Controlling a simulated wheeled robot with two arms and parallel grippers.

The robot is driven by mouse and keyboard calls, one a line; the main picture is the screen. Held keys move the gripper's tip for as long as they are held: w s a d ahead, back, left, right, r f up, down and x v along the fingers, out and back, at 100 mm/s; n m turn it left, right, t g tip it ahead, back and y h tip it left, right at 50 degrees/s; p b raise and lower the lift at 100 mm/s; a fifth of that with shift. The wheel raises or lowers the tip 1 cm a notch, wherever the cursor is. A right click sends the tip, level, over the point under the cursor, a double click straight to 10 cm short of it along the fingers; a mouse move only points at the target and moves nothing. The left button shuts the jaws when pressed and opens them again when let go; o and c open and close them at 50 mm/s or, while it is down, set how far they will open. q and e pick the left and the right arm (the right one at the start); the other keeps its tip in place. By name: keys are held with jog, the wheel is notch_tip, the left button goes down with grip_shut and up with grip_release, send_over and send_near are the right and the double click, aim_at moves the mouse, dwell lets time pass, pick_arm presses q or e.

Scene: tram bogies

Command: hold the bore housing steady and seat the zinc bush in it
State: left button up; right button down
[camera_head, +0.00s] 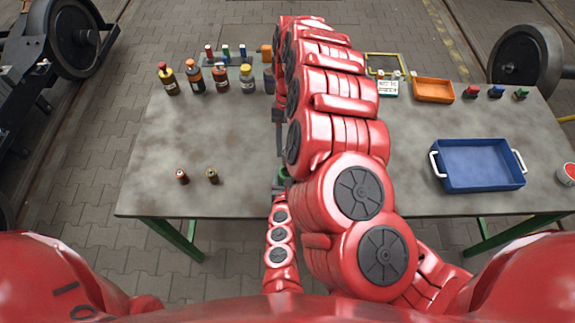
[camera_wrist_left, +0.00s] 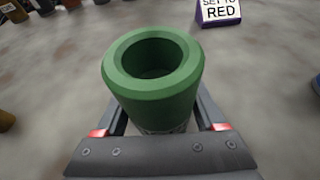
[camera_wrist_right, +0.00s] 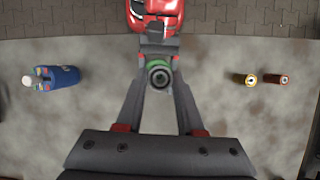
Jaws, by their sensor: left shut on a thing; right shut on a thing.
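The bore housing (camera_wrist_left: 155,97) is a green round sleeve with a dark open bore, upright in the left wrist view. My left gripper (camera_wrist_left: 162,125) is shut around its lower part. In the head view a little of the green housing (camera_head: 284,174) shows beside my right arm. My right gripper (camera_wrist_right: 159,82) points down over the housing in the right wrist view, shut on a small grey ring, the zinc bush (camera_wrist_right: 160,78). The green rim shows just behind the bush. I cannot tell the gap between them. The left wrist view shows no bush in the bore.
My right arm hides the middle of the table (camera_head: 190,130). Several bottles (camera_head: 195,78) line the back left. A blue tray (camera_head: 478,188) and an orange tray (camera_head: 433,99) are on the right. A sign (camera_wrist_left: 220,11) reads SET TO RED.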

jog(key=shift+f, duration=3.8)
jog(key=shift+f, duration=0.1)
jog(key=c, duration=0.5)
grip_release()
